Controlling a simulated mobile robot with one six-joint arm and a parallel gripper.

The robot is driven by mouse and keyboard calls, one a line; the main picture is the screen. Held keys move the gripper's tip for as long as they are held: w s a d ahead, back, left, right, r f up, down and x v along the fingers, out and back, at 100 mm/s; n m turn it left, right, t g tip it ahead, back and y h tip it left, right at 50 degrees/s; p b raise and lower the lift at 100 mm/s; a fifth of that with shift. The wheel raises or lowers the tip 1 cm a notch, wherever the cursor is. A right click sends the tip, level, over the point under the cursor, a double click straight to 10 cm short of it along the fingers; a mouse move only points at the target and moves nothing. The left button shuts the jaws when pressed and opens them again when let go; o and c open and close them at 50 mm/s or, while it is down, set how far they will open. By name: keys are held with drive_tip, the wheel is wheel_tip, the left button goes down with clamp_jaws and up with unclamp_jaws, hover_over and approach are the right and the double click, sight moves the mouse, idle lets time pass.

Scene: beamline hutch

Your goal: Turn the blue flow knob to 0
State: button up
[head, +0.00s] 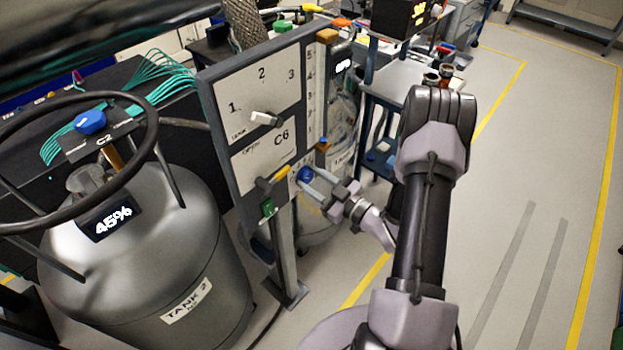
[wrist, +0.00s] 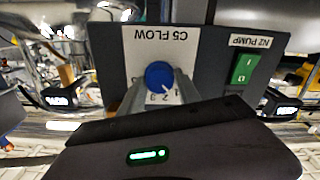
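The blue flow knob (wrist: 158,75) sits on a plate marked C5 FLOW, upside down in the wrist view. Printed 1, 2 and 3 show beside it; a small white mark on its edge lies near the 1 and 2, but its exact setting is hard to read. In the head view the knob (head: 305,174) is low on the panel's right side face. My gripper (head: 310,180) is at the knob, its two fingers apart on either side of it. The fingers look open, with no clear grip on the knob. My gripper's dark body hides part of the scale.
A green N2 PUMP switch (wrist: 243,68) is beside the flow plate. Open floor (head: 530,180) lies to the right.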

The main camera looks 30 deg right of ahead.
clamp_jaws()
drive_tip(key=n+b, duration=0.3)
drive_tip(key=shift+f, duration=0.2)
drive_tip(key=shift+r+n+b, duration=0.1)
drive_tip(key=shift+n+b, duration=0.9)
drive_tip(key=shift+n, duration=0.6)
drive_tip(key=o, duration=0.6)
unclamp_jaws()
